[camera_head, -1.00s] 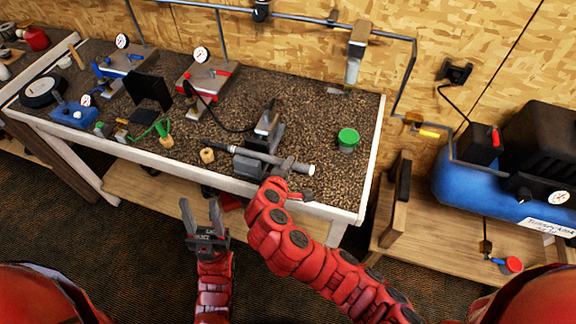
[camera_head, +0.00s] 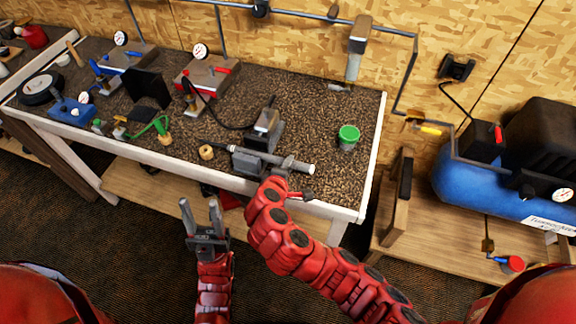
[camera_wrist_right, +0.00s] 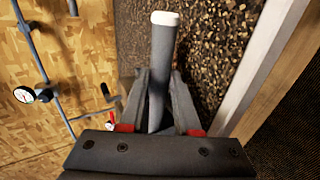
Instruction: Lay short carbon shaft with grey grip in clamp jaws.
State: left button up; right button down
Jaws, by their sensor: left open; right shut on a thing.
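The short shaft with its grey grip (camera_head: 301,167) lies across the clamp (camera_head: 254,155) near the bench's front edge. Its thin dark end points left and the grip with its pale cap points right. Whether the shaft is seated between the jaws is hard to tell. My right gripper (camera_head: 286,168) is shut on the shaft just right of the clamp. In the right wrist view the grey grip (camera_wrist_right: 162,60) rises between the two fingers, its white cap away from the gripper. My left gripper (camera_head: 201,215) is open and empty, in front of the bench and below its top.
A green-lidded jar (camera_head: 348,137) stands right of the clamp. A small tan ring (camera_head: 206,152) lies left of it. Gauged devices, one red (camera_head: 208,75), stand further left. A blue compressor tank (camera_head: 500,190) is at right.

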jog(key=shift+f+b, duration=0.3)
jog(key=shift+b, duration=0.15)
dwell(0.3)
jog(key=c, duration=0.5)
grip_release()
jog(key=shift+c, duration=0.2)
jog(key=shift+s, duration=0.1)
jog(key=shift+s+a+r, duration=0.1)
jog(key=shift+s+r, duration=0.05)
jog(key=shift+s, duration=0.1)
jog(key=b+v, duration=0.2)
jog(key=v, duration=0.2)
jog(key=shift+s+a+r, duration=0.1)
jog(key=shift+s+a, duration=0.05)
jog(key=shift+s, duration=0.1)
jog(key=p+v, duration=0.6)
jog(key=v, duration=0.6)
jog(key=shift+r+p, duration=0.2)
jog(key=shift+p, duration=0.15)
jog(key=shift+w, duration=0.15)
